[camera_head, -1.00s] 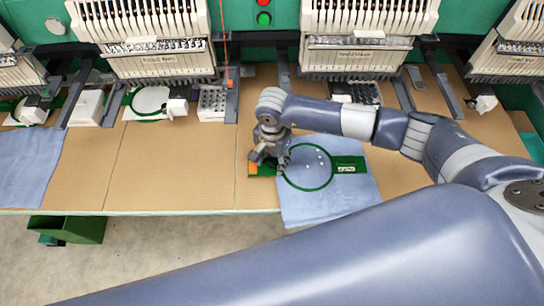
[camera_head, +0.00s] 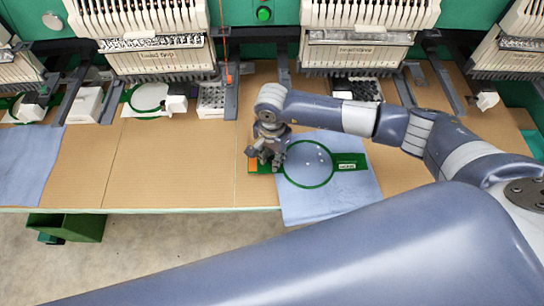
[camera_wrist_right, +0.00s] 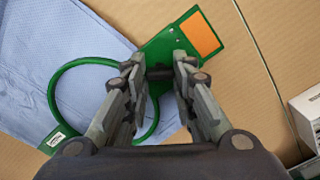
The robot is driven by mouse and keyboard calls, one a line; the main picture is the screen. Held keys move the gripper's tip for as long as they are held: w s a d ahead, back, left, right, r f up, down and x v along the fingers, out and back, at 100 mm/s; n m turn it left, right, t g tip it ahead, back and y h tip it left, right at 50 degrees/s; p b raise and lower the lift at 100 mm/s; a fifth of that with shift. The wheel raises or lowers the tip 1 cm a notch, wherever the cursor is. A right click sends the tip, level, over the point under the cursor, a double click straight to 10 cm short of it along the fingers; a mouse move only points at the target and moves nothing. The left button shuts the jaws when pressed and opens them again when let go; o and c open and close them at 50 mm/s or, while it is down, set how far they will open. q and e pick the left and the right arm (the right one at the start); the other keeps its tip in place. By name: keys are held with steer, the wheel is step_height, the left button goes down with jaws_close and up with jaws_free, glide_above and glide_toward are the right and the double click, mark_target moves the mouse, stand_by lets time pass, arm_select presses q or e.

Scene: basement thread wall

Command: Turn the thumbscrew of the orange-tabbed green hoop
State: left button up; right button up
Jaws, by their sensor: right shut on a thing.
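The green hoop (camera_head: 309,186) lies flat on blue cloth (camera_head: 350,205) at the table's front edge. Its orange tab (camera_head: 252,165) is at its left end, and the tab also shows in the right wrist view (camera_wrist_right: 202,33). My right gripper (camera_head: 270,160) points down at the hoop's left side, beside the orange tab. The fingers hide most of the thumbscrew. My left gripper is not in view.
Embroidery machine heads (camera_head: 357,40) stand along the back. Another hoop (camera_head: 149,98) with white fabric lies at the back left. A perforated white box (camera_head: 212,100) stands behind my right gripper. The cardboard-coloured table (camera_head: 170,165) is clear to the left.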

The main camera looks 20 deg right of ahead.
steer(key=shift+f+m+b, duration=0.25)
steer(key=shift+m+b, duration=0.75)
steer(key=shift+m, duration=0.2)
steer(key=m+b, duration=0.3)
steer(key=m, duration=0.1)
steer(key=shift+m, duration=0.3)
steer(key=m+b, duration=0.3)
steer(key=shift+m, duration=0.3)
steer(key=m+b, duration=0.2)
steer(key=m, duration=0.1)
steer(key=shift+m, duration=0.3)
steer(key=m+b, duration=0.2)
steer(key=m, duration=0.1)
steer(key=shift+r+m, duration=0.1)
steer(key=shift+m, duration=0.2)
steer(key=m+b, duration=0.2)
steer(key=m, duration=0.1)
steer(key=shift+m, duration=0.3)
steer(key=m+b, duration=0.1)
steer(key=m, duration=0.2)
steer(key=shift+m, duration=0.3)
steer(key=shift+r+m+b, duration=0.15)
steer(key=shift+m+b, duration=0.5)
steer(key=shift+m, duration=1.15)
